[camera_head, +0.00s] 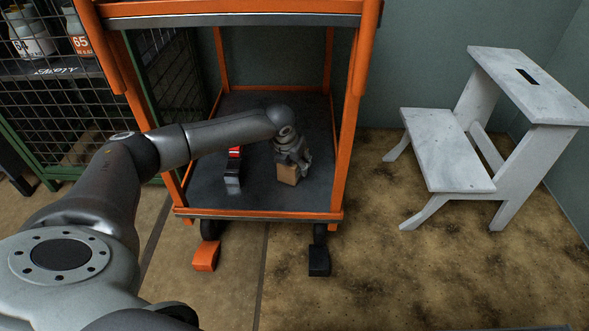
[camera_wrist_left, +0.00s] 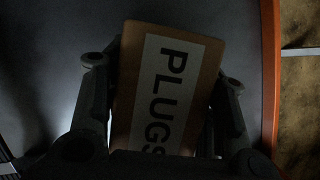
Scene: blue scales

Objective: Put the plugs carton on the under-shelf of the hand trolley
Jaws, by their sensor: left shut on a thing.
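The plugs carton (camera_head: 288,174) is a small brown box at the under-shelf of the orange hand trolley. In the left wrist view the carton (camera_wrist_left: 178,85) shows its white label reading PLUGS. My left gripper (camera_head: 292,160) reaches in over the under-shelf (camera_head: 252,195) and is shut on the carton, with a finger on each side. The carton is low over the dark shelf surface, right of the middle; I cannot tell whether it touches the shelf. My right gripper is not in view.
A black and red object (camera_head: 233,172) stands on the shelf left of the carton. Orange posts (camera_head: 344,150) and the upper deck (camera_head: 240,20) frame the shelf. A white step stool (camera_head: 455,150) stands at the right. A mesh cage (camera_head: 50,100) with bottles is at the left.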

